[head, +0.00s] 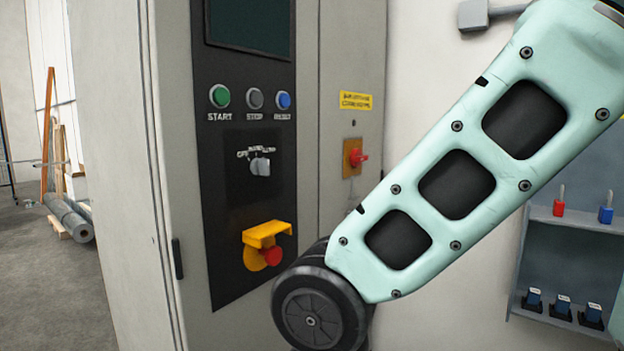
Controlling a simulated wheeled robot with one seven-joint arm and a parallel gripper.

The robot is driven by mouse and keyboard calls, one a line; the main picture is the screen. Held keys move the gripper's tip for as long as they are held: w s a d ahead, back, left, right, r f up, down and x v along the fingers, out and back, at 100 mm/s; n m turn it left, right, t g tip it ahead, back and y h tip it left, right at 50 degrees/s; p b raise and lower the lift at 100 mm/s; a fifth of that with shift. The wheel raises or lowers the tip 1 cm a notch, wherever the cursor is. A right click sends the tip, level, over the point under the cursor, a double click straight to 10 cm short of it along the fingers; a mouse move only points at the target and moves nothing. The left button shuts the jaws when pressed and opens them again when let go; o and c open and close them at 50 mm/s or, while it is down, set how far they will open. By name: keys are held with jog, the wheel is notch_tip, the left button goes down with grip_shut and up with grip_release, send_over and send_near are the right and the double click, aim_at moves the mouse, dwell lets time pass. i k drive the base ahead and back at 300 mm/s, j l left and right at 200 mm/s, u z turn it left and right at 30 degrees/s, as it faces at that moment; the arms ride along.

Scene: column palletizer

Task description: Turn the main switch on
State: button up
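A red rotary switch (358,159) on an orange-yellow plate, which looks like the main switch, sits on the cabinet's right-hand face. It is under a yellow label (356,101). Its red handle seems to stick out to the right, but its exact setting is too small to tell. My pale green arm crosses the right half of the view, in front of the wall and just right of the switch. The switch is in clear sight. My gripper is out of view.
The grey cabinet (170,190) has a black panel with START (220,96), STOP (255,98) and blue (284,100) buttons, a selector knob (260,165) and a shrouded red emergency stop (272,256). A wall shelf (570,222) stands right. Open floor (50,290) lies left.

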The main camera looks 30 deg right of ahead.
aim_at(357, 157)
jog(key=z, duration=0.7)
